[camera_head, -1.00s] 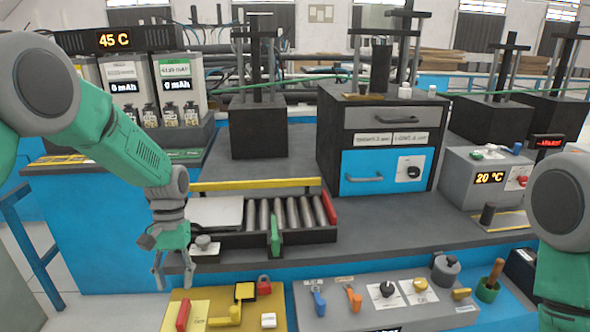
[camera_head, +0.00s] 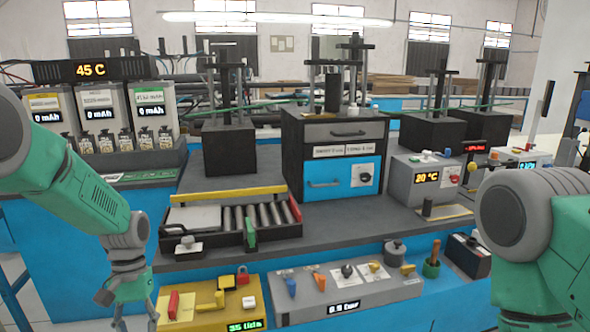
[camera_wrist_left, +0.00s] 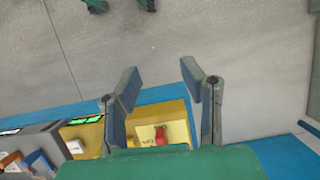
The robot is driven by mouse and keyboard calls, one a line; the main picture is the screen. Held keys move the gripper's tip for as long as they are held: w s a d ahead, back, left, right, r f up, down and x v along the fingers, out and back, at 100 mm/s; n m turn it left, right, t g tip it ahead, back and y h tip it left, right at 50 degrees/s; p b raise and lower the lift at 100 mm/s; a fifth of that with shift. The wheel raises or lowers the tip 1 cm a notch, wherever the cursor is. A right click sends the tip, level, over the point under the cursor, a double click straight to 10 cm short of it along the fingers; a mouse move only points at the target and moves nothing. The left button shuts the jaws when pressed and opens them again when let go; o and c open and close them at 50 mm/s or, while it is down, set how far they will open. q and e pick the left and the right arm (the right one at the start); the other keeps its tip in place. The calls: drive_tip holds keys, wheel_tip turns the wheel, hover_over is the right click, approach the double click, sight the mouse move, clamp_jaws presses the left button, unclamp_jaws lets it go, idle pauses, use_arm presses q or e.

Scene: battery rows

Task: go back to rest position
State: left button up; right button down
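My left gripper (camera_head: 134,318) hangs at the lower left of the head view, in front of the bench and beside the yellow control box (camera_head: 205,312). In the left wrist view its two fingers (camera_wrist_left: 158,85) are apart with nothing between them. The yellow box with a red switch (camera_wrist_left: 161,136) shows beyond the fingers there. My right arm (camera_head: 530,240) comes in at the right edge of the head view. Its gripper is out of the picture.
The grey bench (camera_head: 330,226) carries a roller tray (camera_head: 280,232), a blue-fronted drawer cabinet (camera_head: 298,165) and a 20 °C box (camera_head: 410,195). Battery testers (camera_head: 100,100) stand at the left. A grey control panel (camera_head: 310,300) sits along the front. Open floor shows in the wrist view.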

use_arm(q)
drive_tip(key=s+d+f+m+t+b, duration=0.1)
drive_tip(key=s+d+f+t, duration=0.1)
drive_tip(key=s+f, duration=1.1)
drive_tip(key=s+f+m+t, duration=0.1)
drive_tip(key=s+f, duration=0.1)
drive_tip(key=s, duration=0.6)
drive_tip(key=s+d+f+m+t+b, duration=0.1)
drive_tip(key=s+f, duration=0.1)
drive_tip(key=s, duration=0.6)
drive_tip(key=shift+d+f+t+y, duration=0.25)
drive_tip(key=shift+t+y, duration=0.05)
drive_tip(key=shift+y, duration=0.1)
use_arm(e)
drive_tip(key=shift+w+f, duration=0.15)
drive_tip(key=shift+f, duration=0.5)
drive_tip(key=shift+w+f, duration=0.15)
drive_tip(key=shift+f, duration=0.45)
use_arm(q)
drive_tip(key=shift+w, duration=0.15)
